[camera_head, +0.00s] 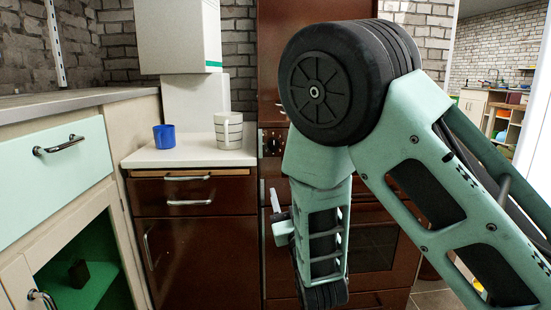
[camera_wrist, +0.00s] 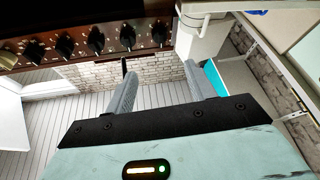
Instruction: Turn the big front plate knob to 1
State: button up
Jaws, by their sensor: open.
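A row of several black knobs (camera_wrist: 96,40) sits on a dark brown control panel (camera_wrist: 112,28) with pale markings, across the upper left of the wrist view. I cannot tell which one is the big front plate knob, and the markings are too small to read. In the head view, a small part of the panel (camera_head: 272,142) shows left of my arm, which hides the rest. My gripper (camera_wrist: 157,72) is open and empty. Its two grey fingers point toward the panel, apart from the knobs. In the head view the gripper is mostly hidden behind my arm.
A blue cup (camera_head: 164,136) and a striped mug (camera_head: 228,130) stand on the white counter (camera_head: 180,155) left of the stove. Brown drawers (camera_head: 190,230) with metal handles are below. A pale green drawer (camera_head: 55,170) stands at far left.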

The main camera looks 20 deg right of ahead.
aim_at(275, 149)
jog(key=b+x, duration=0.2)
jog(key=x, duration=1.4)
jog(key=shift+w+r, duration=0.15)
jog(key=c, duration=1)
